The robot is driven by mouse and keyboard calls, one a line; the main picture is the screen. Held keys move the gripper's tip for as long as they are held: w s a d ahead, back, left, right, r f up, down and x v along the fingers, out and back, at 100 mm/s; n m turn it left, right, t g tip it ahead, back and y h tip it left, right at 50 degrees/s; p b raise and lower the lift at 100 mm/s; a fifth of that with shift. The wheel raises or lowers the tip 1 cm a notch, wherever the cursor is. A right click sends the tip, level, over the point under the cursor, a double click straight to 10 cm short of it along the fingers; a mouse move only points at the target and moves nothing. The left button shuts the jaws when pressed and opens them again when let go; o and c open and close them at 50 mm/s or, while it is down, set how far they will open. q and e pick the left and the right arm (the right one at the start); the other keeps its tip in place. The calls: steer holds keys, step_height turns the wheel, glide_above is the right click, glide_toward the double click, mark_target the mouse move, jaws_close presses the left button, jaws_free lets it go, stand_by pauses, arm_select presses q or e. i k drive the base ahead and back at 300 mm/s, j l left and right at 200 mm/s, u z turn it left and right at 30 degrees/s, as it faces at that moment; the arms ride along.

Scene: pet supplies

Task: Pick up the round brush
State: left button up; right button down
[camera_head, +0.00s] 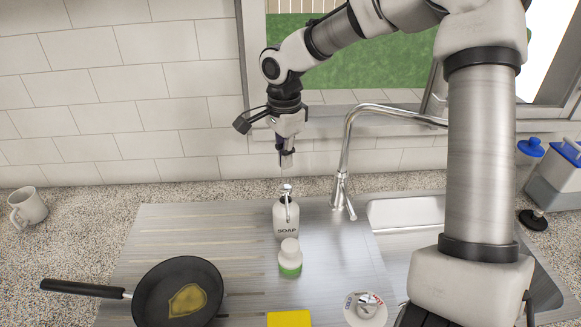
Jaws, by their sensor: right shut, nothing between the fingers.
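My right gripper (286,161) is shut and empty. It points down above the pump of the white soap bottle (286,219), near the tiled wall. I cannot identify the round brush for certain. A small dark round piece with a knob (533,220) lies on the counter at the far right, next to the blue-topped containers. A pale round disc with a metallic knob (365,309) lies at the bottom, right of the yellow sponge (289,319). Either may be the brush. My right gripper is well away from both. My left gripper is not in view.
A black frying pan (150,299) sits at the lower left and a white mug (28,207) at the far left. A small green-and-white bottle (290,258) stands before the soap. The tap (343,180) rises right of my gripper. My right arm hides part of the sink (405,211).

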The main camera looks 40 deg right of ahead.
mark_target(289, 258)
steer(key=k+j, duration=0.75)
steer(key=j, duration=0.2)
